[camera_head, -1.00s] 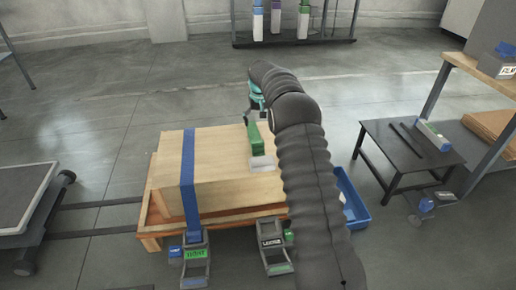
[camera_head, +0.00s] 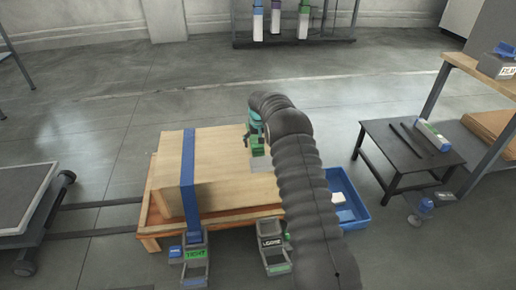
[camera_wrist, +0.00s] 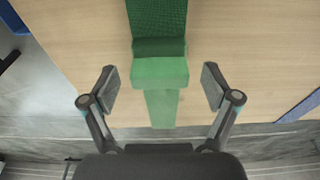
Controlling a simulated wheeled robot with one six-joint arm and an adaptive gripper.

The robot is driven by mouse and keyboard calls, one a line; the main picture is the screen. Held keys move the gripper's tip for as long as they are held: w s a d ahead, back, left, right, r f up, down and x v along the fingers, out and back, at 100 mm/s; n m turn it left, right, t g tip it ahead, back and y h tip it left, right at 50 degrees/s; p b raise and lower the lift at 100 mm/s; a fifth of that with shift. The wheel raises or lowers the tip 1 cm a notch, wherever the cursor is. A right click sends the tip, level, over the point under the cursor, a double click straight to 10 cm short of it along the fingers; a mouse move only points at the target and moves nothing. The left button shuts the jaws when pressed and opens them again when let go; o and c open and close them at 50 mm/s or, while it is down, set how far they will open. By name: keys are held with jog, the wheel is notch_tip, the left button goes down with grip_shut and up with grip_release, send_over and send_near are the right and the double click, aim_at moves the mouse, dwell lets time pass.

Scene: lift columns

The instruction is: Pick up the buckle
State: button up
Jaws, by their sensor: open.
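A green piece, apparently the buckle (camera_wrist: 160,72), lies on top of the wooden box, with a green woven strap (camera_wrist: 158,18) running from it towards the top of the wrist view. A paler green tail (camera_wrist: 162,108) shows below it. In the head view the green piece (camera_head: 257,146) is partly covered by my gripper (camera_head: 254,132). In the wrist view my gripper (camera_wrist: 155,88) is open, one finger on each side of the green piece, with gaps on both sides. I cannot tell how high the fingers are above the box.
The wooden box (camera_head: 225,150) stands on a low pallet, with a blue strap (camera_head: 189,170) across it. Ratchets labelled TIGHT (camera_head: 195,254) and LOOSE (camera_head: 271,243) are at its front. A blue bin (camera_head: 357,207) and a black table (camera_head: 405,163) are to the right.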

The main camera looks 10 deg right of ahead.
jog(key=c, duration=1.5)
jog(key=shift+w+r, duration=0.1)
jog(key=shift+r, duration=0.55)
jog(key=r, duration=0.3)
jog(key=shift+d+r, duration=0.1)
jog(key=shift+d, duration=0.15)
jog(key=s+d+r, duration=0.2)
jog(key=d, duration=0.1)
jog(key=s+d+r, duration=0.2)
jog(key=d, duration=0.1)
jog(key=s+d+r+b, duration=0.1)
jog(key=s+d+r, duration=0.1)
jog(key=d, duration=0.1)
jog(key=shift+d+r, duration=0.25)
